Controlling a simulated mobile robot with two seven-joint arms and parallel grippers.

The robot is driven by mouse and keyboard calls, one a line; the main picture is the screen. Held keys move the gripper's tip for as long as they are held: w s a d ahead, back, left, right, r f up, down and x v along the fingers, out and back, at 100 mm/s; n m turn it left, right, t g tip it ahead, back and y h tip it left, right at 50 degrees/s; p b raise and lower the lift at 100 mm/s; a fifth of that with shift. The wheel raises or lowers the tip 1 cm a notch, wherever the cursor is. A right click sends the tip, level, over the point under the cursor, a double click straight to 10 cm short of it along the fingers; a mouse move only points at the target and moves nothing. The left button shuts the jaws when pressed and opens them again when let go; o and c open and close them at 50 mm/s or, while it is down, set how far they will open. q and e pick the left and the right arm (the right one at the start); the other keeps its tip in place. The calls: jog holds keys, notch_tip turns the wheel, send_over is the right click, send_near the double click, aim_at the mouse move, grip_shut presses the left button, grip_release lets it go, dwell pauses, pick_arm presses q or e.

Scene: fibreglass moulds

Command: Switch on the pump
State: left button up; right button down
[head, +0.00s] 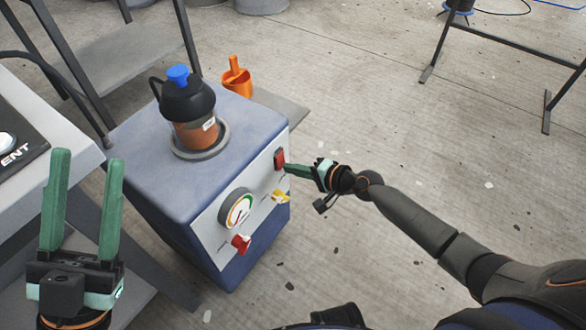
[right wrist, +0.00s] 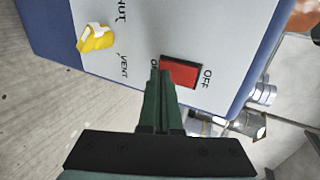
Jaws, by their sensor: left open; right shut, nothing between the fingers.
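The pump (head: 185,150) is a blue box with a pale front panel, standing on the floor. Its red rocker switch (head: 279,159) is on the panel's upper right; in the right wrist view the red switch (right wrist: 180,73) lies between "OFF" and a partly hidden label. My right gripper (head: 290,170) is shut and empty, its fingertips (right wrist: 160,72) at the switch's edge beside the partly hidden label. I cannot tell whether they touch it. My left gripper (head: 88,160) is open and empty, left of the pump.
The panel also has a gauge (head: 237,209), a red knob (head: 241,243) and a yellow valve knob (head: 281,196). A jar with a blue cap (head: 188,105) stands on the pump. An orange cup (head: 237,82) is behind. A table edge (head: 75,128) is at left.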

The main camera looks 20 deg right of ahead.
dwell(0.3)
jog(key=shift+w+a+r+p, duration=0.1)
jog(key=shift+r+p, duration=0.25)
jog(key=shift+r, duration=0.1)
jog(key=shift+w+a+r+p, duration=0.1)
jog(key=shift+r+p, duration=0.25)
jog(key=shift+r, duration=0.05)
pick_arm(q)
jog(key=shift+r, duration=0.8)
